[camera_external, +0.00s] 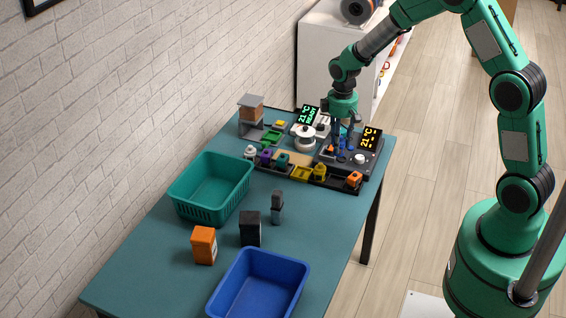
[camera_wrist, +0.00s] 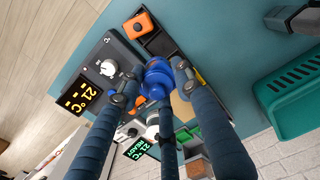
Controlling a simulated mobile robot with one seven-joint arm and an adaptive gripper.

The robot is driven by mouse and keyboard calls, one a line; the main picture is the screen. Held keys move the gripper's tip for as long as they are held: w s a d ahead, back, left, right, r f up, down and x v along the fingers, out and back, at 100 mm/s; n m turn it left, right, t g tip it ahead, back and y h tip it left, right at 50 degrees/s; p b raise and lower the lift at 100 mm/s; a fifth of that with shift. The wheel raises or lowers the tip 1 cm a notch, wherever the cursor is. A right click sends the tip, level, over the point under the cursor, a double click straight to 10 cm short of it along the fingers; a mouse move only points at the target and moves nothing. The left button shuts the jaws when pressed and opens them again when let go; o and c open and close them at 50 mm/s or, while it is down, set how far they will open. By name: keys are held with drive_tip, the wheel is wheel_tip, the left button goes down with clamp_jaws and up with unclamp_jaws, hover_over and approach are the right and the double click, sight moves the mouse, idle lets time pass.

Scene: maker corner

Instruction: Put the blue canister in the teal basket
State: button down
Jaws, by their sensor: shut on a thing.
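The blue canister (camera_wrist: 157,78) is between the fingers of my gripper (camera_wrist: 154,84) in the wrist view, and they are shut on it. In the external view my gripper (camera_external: 344,128) points down over the device area at the far end of the table, and the blue canister (camera_external: 343,143) shows only partly between its fingers. I cannot tell whether it is clear of the surface below. The teal basket (camera_external: 200,212) stands at the table's left side, nearer the camera, apart from my gripper. It also shows at the right of the wrist view (camera_wrist: 292,122).
A black organizer (camera_external: 292,170) with small coloured parts and a device with a lit display (camera_external: 369,138) crowd the far end. An orange box (camera_external: 204,246), a black box (camera_external: 250,229), a grey bottle (camera_external: 277,207) and a blue bin (camera_external: 226,296) stand nearer the camera.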

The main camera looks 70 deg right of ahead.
wheel_tip(320, 180, up, 2)
drive_tip(key=shift+w+a+r, duration=0.1)
drive_tip(key=shift+w, duration=0.25)
drive_tip(key=w+a+r+p, duration=0.1)
drive_tip(key=w+a+p, duration=0.3)
drive_tip(key=w, duration=0.6)
drive_tip(key=w+a+p, duration=0.2)
drive_tip(key=w+a, duration=0.4)
drive_tip(key=w, duration=0.5)
drive_tip(key=w+a+f+p, duration=0.1)
drive_tip(key=w+a+p, duration=0.3)
drive_tip(key=w+a, duration=0.85)
drive_tip(key=f, duration=0.5)
drive_tip(key=shift+s+f+b, duration=0.2)
drive_tip(key=shift+s+b, duration=0.1)
drive_tip(key=shift+s, duration=0.1)
drive_tip(key=shift+f, duration=3.1)
